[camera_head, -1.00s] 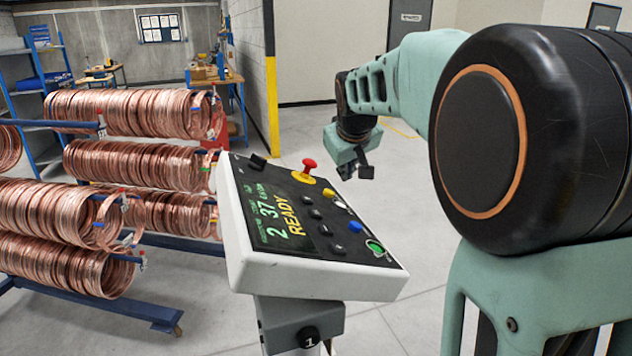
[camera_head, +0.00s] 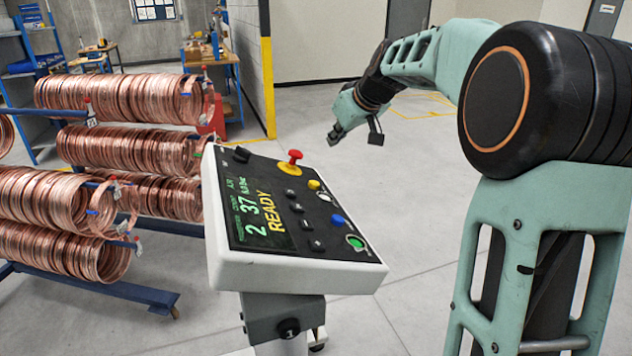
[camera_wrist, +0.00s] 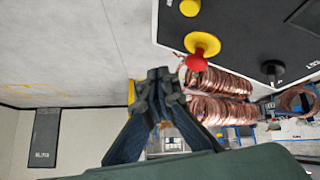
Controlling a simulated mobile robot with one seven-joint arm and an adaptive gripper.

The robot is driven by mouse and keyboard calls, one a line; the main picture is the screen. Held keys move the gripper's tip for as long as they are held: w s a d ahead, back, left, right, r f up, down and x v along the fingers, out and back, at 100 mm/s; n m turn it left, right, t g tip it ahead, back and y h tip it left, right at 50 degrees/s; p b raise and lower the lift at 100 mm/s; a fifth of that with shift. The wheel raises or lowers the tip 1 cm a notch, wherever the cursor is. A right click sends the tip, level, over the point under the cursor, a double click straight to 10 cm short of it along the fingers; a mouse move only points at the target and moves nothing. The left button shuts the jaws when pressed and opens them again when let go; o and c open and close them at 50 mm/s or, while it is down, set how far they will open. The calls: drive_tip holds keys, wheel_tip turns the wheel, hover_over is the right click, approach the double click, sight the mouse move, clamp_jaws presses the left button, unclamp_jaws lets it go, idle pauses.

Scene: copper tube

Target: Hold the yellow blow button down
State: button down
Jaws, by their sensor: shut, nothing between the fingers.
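The yellow button (camera_head: 314,185) sits on the black face of a tilted white control box (camera_head: 300,278), first in a row with white and blue buttons. It also shows at the top edge of the wrist view (camera_wrist: 190,7). A red mushroom knob on a yellow base (camera_head: 294,157) stands beside it. The display reads "2 37 READY". My gripper (camera_head: 334,138) is shut and empty, in the air beyond the box's upper right edge, apart from the yellow button. In the wrist view my closed fingers (camera_wrist: 158,76) appear to the lower left of the knob.
Racks of copper coils (camera_head: 130,105) stand left of the box. A black switch (camera_head: 241,153), dark buttons and a green button (camera_head: 355,242) share the panel. The floor (camera_head: 415,190) right of the box is clear.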

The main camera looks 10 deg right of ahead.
sight(317, 184)
drive_tip(key=shift+f, duration=0.15)
drive_tip(key=a+f+b, duration=0.1)
drive_tip(key=f, duration=0.1)
drive_tip(key=a+f+b, duration=0.1)
drive_tip(key=f+b, duration=0.1)
drive_tip(key=a+f+b, duration=0.1)
drive_tip(key=f+b, duration=0.1)
drive_tip(key=f, duration=0.1)
drive_tip(key=shift+s, duration=0.3)
drive_tip(key=shift+a+f+b, duration=0.25)
drive_tip(key=shift+f+b, duration=0.15)
drive_tip(key=shift+b, duration=0.05)
drive_tip(key=shift+s, duration=0.1)
idle(0.8)
drive_tip(key=shift+a+f+b, duration=0.15)
drive_tip(key=shift+f+b, duration=0.25)
drive_tip(key=shift+b, duration=0.15)
drive_tip(key=shift+s+a+f+b, duration=0.15)
drive_tip(key=shift+a+f+b, duration=0.2)
drive_tip(key=shift+f+b, duration=0.3)
idle(4.3)
